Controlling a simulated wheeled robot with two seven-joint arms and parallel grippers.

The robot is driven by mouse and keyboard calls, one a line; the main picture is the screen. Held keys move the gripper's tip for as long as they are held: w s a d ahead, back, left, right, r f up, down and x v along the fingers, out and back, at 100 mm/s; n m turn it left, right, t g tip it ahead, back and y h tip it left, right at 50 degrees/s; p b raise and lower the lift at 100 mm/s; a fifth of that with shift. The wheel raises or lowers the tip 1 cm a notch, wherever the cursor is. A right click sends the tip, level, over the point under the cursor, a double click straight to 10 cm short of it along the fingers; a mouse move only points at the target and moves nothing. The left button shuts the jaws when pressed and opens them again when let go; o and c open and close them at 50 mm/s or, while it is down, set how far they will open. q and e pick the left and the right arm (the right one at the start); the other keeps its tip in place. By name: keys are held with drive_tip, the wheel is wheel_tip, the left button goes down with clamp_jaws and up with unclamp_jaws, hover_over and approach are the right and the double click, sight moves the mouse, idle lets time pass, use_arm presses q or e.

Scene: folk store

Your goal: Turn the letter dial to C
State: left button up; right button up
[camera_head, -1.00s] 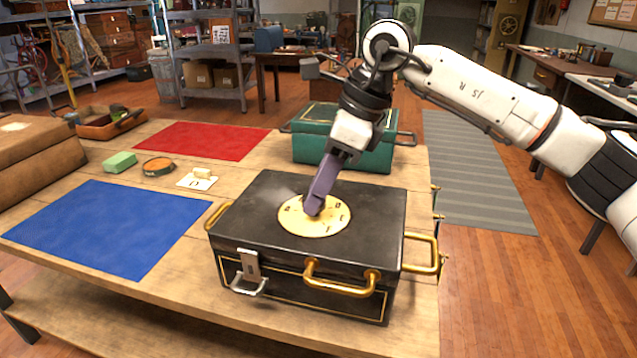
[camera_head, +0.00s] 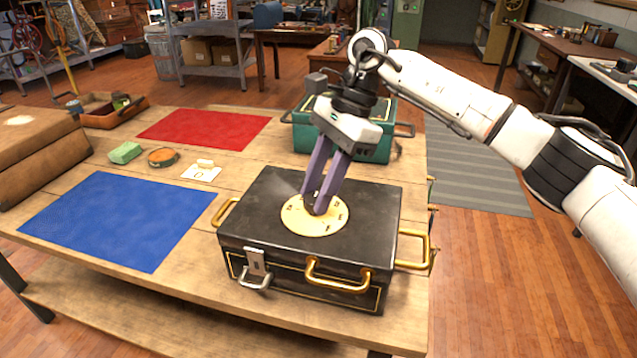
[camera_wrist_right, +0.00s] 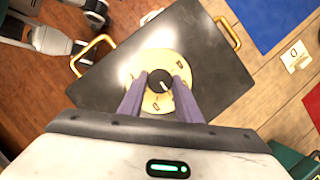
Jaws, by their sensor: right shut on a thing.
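The letter dial (camera_head: 300,219) is a round brass plate on the lid of a black box (camera_head: 260,205) with brass handles. In the right wrist view the dial (camera_wrist_right: 152,66) has a dark central knob (camera_wrist_right: 160,81) with a pale pointer line. Letters ring the plate, but they are too small to read surely. My right gripper (camera_head: 318,208) comes down from above with its purple fingers at the knob, shut on it. In the right wrist view the fingers (camera_wrist_right: 160,92) stand on both sides of the knob. The left gripper is not in view.
A white card with a letter (camera_head: 201,173) lies on the wooden table, left of the box. A green box (camera_head: 375,145) stands behind.

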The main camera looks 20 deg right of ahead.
idle(0.5)
drive_tip(key=o, duration=1.1)
drive_tip(key=shift+c, duration=0.2)
drive_tip(key=v, duration=1)
drive_tip(key=shift+r, duration=0.2)
